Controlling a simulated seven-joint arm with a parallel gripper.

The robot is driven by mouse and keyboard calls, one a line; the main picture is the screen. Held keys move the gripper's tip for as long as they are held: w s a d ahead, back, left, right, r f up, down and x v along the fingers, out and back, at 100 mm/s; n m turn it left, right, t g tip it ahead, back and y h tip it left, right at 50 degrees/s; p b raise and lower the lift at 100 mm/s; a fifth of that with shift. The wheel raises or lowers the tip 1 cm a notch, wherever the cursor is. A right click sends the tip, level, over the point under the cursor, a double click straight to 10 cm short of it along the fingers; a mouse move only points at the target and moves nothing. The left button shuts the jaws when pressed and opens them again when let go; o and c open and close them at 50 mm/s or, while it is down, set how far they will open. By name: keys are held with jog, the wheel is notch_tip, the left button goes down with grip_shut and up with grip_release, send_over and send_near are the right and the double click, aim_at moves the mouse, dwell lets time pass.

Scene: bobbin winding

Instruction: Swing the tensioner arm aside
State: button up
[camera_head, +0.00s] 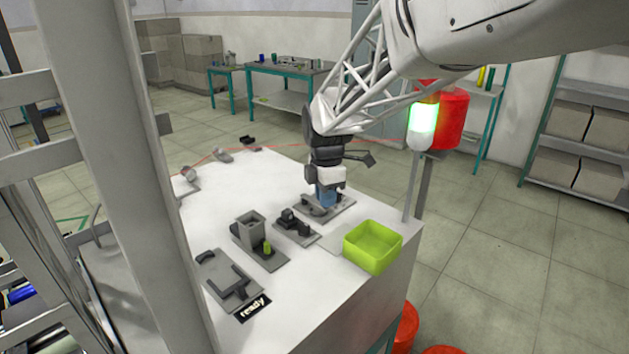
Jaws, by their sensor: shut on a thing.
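My gripper (326,187) points down over a grey fixture plate (343,203) near the right side of the white table. It is shut on a small blue part (325,198) just above the plate. A curved grey piece (312,208) shows at the left of the blue part, low on the plate. The gripper body hides much of this station. I cannot tell for sure which piece is the tensioner arm or how far it is turned.
A dark clamp-like fixture (295,226), a grey hopper (249,229) with a yellow-green piece beside it, and a slotted grey fixture (231,284) stand to the left. A lime-green bin (372,247) sits at the right edge. A lit lamp post (421,128) stands behind. A red thread crosses the back.

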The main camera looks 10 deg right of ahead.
jog(key=shift+s+a, duration=0.4)
jog(key=shift+a, duration=0.2)
dwell(0.3)
jog(key=shift+a, duration=0.15)
jog(key=shift+s+a, duration=0.25)
jog(key=shift+a, duration=0.4)
jog(key=shift+s+a, duration=0.1)
jog(key=shift+a, duration=0.3)
dwell(0.3)
jog(key=o, duration=0.6)
jog(key=shift+c, duration=0.2)
